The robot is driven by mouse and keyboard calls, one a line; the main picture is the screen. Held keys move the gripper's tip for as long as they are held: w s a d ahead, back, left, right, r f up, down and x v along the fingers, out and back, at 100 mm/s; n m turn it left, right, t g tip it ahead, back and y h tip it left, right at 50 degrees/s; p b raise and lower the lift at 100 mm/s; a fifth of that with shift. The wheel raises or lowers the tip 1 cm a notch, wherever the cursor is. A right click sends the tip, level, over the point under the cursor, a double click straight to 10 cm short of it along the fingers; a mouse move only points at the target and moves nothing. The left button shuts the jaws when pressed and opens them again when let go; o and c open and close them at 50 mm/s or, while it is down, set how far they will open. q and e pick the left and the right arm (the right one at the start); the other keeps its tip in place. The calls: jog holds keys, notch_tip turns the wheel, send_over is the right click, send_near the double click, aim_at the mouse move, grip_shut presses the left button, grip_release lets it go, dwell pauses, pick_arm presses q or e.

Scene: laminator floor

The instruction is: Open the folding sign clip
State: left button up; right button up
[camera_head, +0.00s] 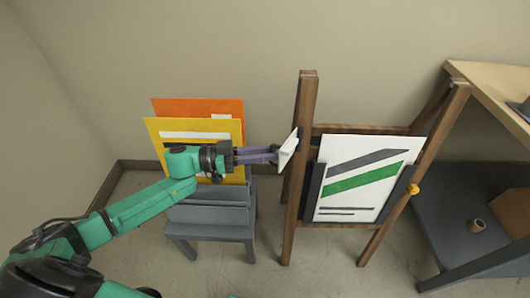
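A wooden folding sign (306,110) stands right of centre, holding a white poster (358,178) with grey and green stripes. Dark strips run along the poster's left (313,192) and right (397,194) sides. My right gripper is not in view.
A grey stand (211,228) with yellow (162,127) and orange (215,107) boards stands behind my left arm. At right is a wooden-topped table (490,82) with a dark lower shelf (446,234) bearing a small roll (477,226). Walls close in behind and left.

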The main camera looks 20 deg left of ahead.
pick_arm(q)
grip_shut()
dwell(1.4)
